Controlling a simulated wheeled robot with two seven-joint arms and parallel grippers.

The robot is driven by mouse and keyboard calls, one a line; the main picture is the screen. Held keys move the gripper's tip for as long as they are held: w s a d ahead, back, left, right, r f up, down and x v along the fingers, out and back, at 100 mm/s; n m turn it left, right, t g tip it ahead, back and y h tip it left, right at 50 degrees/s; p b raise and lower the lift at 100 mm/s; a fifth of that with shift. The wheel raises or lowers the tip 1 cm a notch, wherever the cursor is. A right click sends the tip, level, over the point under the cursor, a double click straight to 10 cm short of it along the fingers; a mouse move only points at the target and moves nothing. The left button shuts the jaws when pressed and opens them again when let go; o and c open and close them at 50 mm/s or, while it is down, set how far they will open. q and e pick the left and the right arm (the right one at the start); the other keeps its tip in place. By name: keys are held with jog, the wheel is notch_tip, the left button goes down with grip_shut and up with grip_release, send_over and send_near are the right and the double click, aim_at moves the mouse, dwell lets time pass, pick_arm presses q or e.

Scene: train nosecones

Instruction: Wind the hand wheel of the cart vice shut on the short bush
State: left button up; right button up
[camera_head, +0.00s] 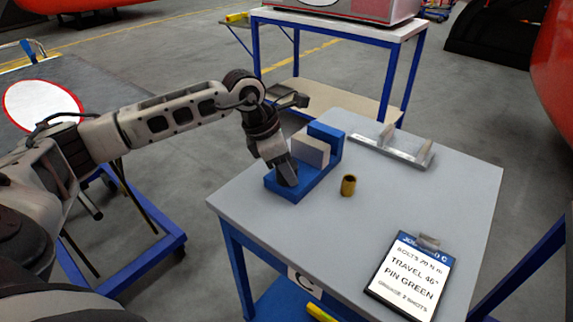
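My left gripper (288,177) points down at the near left end of the vice, in front of the grey block. Its fingers look close together, but whether they are shut on anything is unclear. I cannot make out the hand wheel; the gripper covers that end of the vice. A short brass-coloured bush (348,185) stands upright on the cart top, right of the vice and apart from it. My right gripper is not in view.
A metal rail with upright plates (391,149) lies at the back right of the cart top (440,200). A clipboard (411,274) lies at the front right. The middle is clear. Another blue-framed cart (335,24) stands behind.

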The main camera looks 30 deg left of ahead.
pick_arm(q)
jog(key=shift+f+m+h+b, duration=0.15)
jog(key=shift+m+h+b, duration=0.15)
jog(key=shift+m+b, duration=0.3)
jog(key=shift+r+m, duration=0.2)
jog(key=shift+m, duration=0.1)
jog(key=o, duration=1)
jog(key=v, duration=1.6)
jog(key=shift+w+b, duration=0.35)
jog(key=shift+b, duration=0.1)
